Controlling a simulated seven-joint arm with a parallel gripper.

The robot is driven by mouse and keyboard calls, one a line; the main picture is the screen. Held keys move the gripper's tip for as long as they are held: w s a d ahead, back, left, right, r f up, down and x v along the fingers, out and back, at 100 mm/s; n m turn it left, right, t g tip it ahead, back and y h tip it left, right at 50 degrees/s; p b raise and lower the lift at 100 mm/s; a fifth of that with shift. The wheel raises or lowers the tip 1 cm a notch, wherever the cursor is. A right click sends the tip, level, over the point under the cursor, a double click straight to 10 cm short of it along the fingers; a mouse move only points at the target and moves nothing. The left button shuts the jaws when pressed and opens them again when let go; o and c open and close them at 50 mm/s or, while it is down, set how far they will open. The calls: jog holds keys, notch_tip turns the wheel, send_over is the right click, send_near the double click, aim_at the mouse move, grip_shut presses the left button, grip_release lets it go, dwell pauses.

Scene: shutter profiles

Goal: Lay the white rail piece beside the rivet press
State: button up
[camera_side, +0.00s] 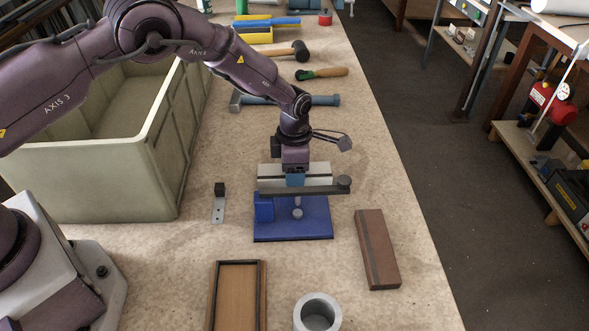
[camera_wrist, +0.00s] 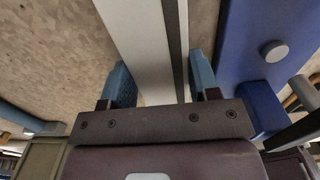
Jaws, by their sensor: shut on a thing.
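The white rail piece (camera_side: 318,172), a long pale bar with a dark stripe along it, lies crosswise behind the rivet press (camera_side: 310,223). The press has a blue base and a dark lever across its top. My gripper (camera_side: 295,180) points down and is shut on the rail near its middle. In the wrist view the rail (camera_wrist: 140,38) runs between the two blue fingers of my gripper (camera_wrist: 161,82), with the blue press (camera_wrist: 245,40) to its right and a gap between them. The press lever hides the rail's lower side in the side view, so I cannot tell whether it touches the bench.
A large beige crate (camera_side: 120,185) stands left. A small metal bracket (camera_side: 219,205), a brown striped block (camera_side: 377,250), a wooden tray (camera_side: 237,300) and a grey ring (camera_side: 317,313) surround the press. Hammers and other tools lie behind. The bench's right edge is near.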

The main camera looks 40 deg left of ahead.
jog(key=shift+f, duration=0.25)
jog(key=shift+f, duration=0.15)
jog(key=o, duration=0.9)
jog(key=shift+o, duration=0.2)
notch_tip(320, 180, up, 12)
jog(key=shift+r, duration=0.2)
